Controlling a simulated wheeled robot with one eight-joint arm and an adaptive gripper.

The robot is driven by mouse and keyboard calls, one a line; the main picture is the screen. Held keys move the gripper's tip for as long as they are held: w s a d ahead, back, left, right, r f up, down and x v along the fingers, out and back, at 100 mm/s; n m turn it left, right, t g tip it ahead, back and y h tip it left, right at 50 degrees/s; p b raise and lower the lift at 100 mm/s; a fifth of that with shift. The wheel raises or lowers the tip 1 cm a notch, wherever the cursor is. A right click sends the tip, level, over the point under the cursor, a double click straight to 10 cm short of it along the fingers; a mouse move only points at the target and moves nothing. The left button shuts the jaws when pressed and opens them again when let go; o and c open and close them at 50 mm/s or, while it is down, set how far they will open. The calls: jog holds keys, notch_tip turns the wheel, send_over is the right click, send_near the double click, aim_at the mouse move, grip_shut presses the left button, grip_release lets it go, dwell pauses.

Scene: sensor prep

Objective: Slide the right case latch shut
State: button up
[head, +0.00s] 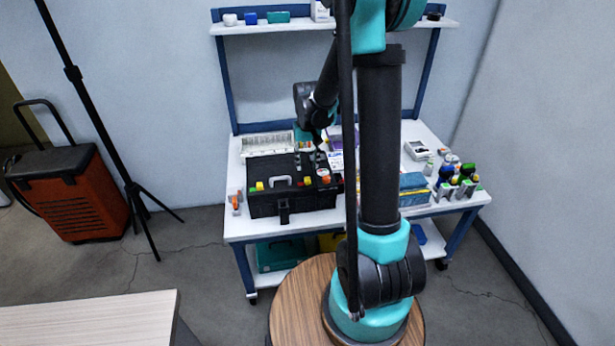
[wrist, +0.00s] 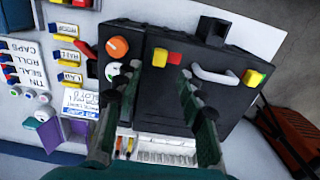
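The black case (head: 290,201) sits closed on the white bench, its grey handle (head: 281,180) at the front. The right latch (head: 307,181) is a small red and yellow piece beside the handle. In the wrist view the right latch (wrist: 167,57) shows between and just beyond my fingertips, yellow left and red right. In the head view my gripper (head: 308,148) is above the case, partly obscured by my arm.
An orange knob (wrist: 118,46) and a white-green knob are beside the right latch. A labelled organiser panel (wrist: 62,60) lies beyond them. A white rack (head: 266,143) is behind the case. Bottles (head: 455,178) crowd the bench's right side. A dark block (wrist: 213,28) projects from the case front.

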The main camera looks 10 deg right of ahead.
aim_at(307, 179)
jog(key=shift+f, duration=3.2)
grip_shut()
